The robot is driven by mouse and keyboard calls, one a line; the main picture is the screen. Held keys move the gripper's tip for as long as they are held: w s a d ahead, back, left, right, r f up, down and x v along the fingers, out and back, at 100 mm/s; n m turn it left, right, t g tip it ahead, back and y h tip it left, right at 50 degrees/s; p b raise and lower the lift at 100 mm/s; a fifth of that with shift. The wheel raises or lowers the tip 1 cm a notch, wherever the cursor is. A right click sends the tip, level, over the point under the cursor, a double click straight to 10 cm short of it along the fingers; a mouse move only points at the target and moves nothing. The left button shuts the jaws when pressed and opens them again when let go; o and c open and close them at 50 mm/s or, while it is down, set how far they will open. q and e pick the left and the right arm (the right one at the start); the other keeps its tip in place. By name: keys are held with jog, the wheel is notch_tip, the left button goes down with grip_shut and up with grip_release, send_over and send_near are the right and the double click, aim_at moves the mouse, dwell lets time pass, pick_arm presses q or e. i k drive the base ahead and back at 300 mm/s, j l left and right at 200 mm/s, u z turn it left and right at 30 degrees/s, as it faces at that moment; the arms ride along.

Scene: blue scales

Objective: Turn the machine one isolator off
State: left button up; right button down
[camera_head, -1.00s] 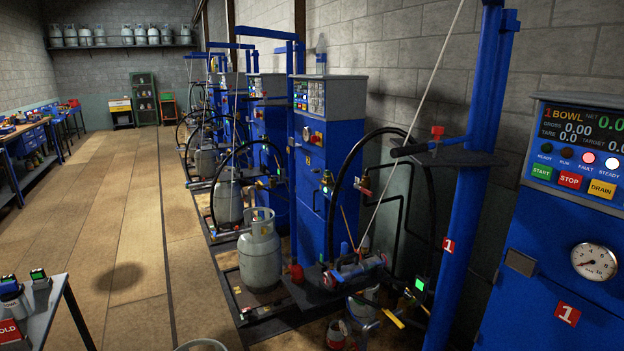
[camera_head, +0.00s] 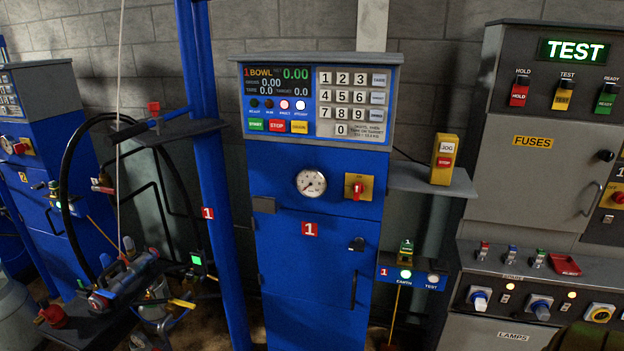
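Machine one (camera_head: 275,185) is a blue cabinet in the middle of the view, marked with a red "1" label. Its isolator (camera_head: 357,188) is a red rotary handle on a yellow plate, right of the round pressure gauge (camera_head: 311,183). The handle looks roughly upright; its lettering is too small to read. The display (camera_head: 279,81) above is lit and reads "1 BOWL" with 0.00 values. Neither of my grippers shows in the view, and nothing touches the isolator.
A grey fuse and test panel (camera_head: 530,140) stands on the right, with another red-and-yellow switch (camera_head: 614,197) at the picture's edge. A shelf (camera_head: 430,180) holds a yellow jog box (camera_head: 444,160). A blue post (camera_head: 208,190) and hoses stand on the left.

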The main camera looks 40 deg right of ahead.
aim_at(358, 188)
jog(key=z, duration=0.75)
